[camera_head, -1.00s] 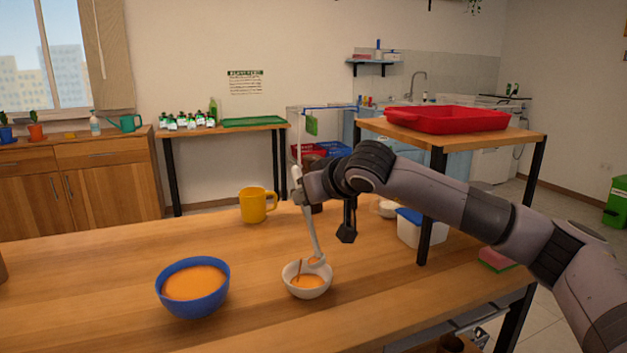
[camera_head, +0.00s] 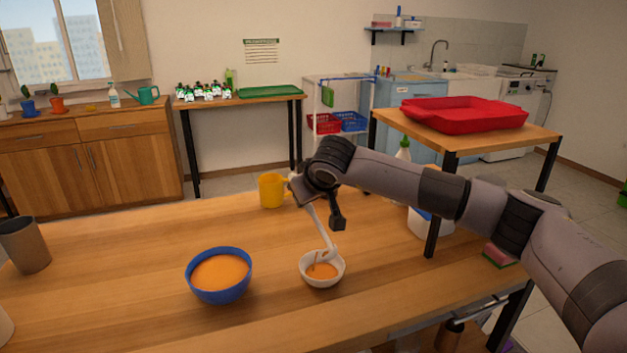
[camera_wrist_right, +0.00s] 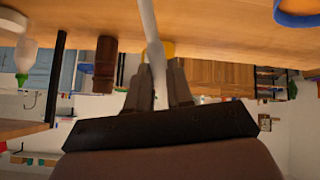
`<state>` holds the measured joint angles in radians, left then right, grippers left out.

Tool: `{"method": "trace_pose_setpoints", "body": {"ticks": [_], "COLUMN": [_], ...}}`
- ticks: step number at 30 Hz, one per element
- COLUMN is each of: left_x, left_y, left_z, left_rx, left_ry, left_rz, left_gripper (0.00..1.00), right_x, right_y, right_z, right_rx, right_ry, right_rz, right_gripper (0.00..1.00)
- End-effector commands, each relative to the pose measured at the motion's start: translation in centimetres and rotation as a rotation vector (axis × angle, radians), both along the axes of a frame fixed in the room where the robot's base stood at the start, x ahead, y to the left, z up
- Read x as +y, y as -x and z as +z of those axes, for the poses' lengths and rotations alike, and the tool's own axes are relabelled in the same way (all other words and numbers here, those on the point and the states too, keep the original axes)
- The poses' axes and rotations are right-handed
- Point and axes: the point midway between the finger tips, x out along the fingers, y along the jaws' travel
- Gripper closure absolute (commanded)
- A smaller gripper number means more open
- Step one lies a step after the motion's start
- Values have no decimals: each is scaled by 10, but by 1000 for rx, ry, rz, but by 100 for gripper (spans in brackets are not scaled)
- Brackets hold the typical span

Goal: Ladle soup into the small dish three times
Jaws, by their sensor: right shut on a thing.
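A blue bowl (camera_head: 219,290) full of orange soup stands on the wooden table. To its right is the small white dish (camera_head: 322,281), with some orange soup in its bottom. My right gripper (camera_head: 302,190) is shut on the handle of a white ladle (camera_head: 313,217), above and behind the dish. The ladle slants down, and its head is at the back rim of the dish; I cannot tell whether they touch. In the right wrist view the ladle handle (camera_wrist_right: 151,35) passes between the fingers (camera_wrist_right: 157,85), and the blue bowl's rim (camera_wrist_right: 297,20) shows at the top right. My left gripper is out of view.
A yellow mug (camera_head: 271,191) stands behind the ladle. A grey-brown cup (camera_head: 24,246) is at the left. A raised wooden shelf (camera_head: 545,139) with a red tray (camera_head: 465,116) stands at the right, near a sponge (camera_head: 498,254). The table's front left is mostly clear.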

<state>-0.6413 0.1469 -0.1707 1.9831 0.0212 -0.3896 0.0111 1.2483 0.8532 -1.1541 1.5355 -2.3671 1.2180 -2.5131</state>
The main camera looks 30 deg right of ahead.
Motion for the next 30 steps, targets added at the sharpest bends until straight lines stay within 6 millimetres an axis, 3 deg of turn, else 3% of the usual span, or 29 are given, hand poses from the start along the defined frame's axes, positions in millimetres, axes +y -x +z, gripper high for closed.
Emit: {"method": "trace_pose_setpoints", "body": {"ticks": [1, 6, 17, 30], "left_x": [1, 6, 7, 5], "left_y": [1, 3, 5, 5], "left_z": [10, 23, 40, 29], "left_rx": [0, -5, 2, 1], "left_ry": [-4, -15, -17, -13], "left_rz": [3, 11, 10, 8], "left_gripper": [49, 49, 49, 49], "right_x": [3, 9, 19, 28], "right_y": [-3, -11, -25, -38], "right_z": [6, 1, -18, -42], "right_rx": [21, 95, 258, 430], "right_ry": [16, 69, 186, 311], "right_rz": [2, 2, 0, 1], "right_gripper": [100, 100, 100, 100]}}
